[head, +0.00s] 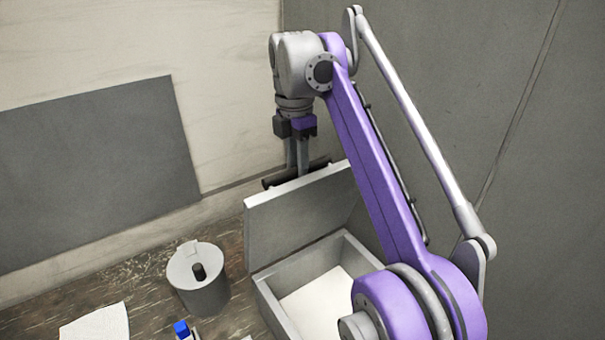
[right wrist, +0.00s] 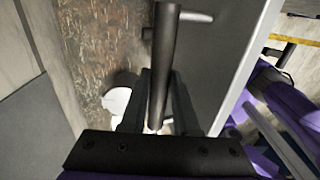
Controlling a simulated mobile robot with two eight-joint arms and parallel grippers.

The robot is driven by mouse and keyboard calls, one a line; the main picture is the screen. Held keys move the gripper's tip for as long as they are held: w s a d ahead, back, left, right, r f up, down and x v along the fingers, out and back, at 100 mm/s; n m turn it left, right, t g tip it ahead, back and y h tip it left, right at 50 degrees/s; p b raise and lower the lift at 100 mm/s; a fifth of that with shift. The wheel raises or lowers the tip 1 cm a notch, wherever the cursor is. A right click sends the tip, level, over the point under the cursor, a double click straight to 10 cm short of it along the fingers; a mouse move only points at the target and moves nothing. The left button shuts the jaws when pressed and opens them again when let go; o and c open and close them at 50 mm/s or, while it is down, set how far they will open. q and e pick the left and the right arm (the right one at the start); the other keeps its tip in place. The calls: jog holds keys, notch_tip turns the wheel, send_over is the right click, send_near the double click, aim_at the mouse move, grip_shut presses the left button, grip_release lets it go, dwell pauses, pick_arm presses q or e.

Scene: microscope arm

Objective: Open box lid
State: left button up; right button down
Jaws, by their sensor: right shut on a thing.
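The grey box (head: 270,298) stands on the table in the head view, its inside showing a pale floor. Its lid (head: 290,215) is raised and stands steeply tilted at the back of the box; it also shows in the right wrist view (right wrist: 222,50). A dark bar handle (head: 317,164) sits on the lid's outer side, and the right wrist view shows it as a long bar (right wrist: 165,55). My right gripper (head: 297,167) is shut on the handle, reaching down from above behind the lid. My arm hides the box's right part. My left gripper is in neither view.
A grey round canister (head: 203,293) with a dark knob stands left of the box. A blue-capped item (head: 182,329) and a white cloth (head: 97,325) lie near the front. Walls close off the back and right. Bare tabletop shows around the canister.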

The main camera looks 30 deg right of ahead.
jog(key=w+f, duration=0.1)
jog(key=w, duration=0.6)
jog(key=shift+w+a+f, duration=0.15)
jog(key=shift+w, duration=0.25)
jog(key=c, duration=0.7)
grip_release()
jog(key=shift+o, duration=0.2)
jog(key=shift+s, duration=0.1)
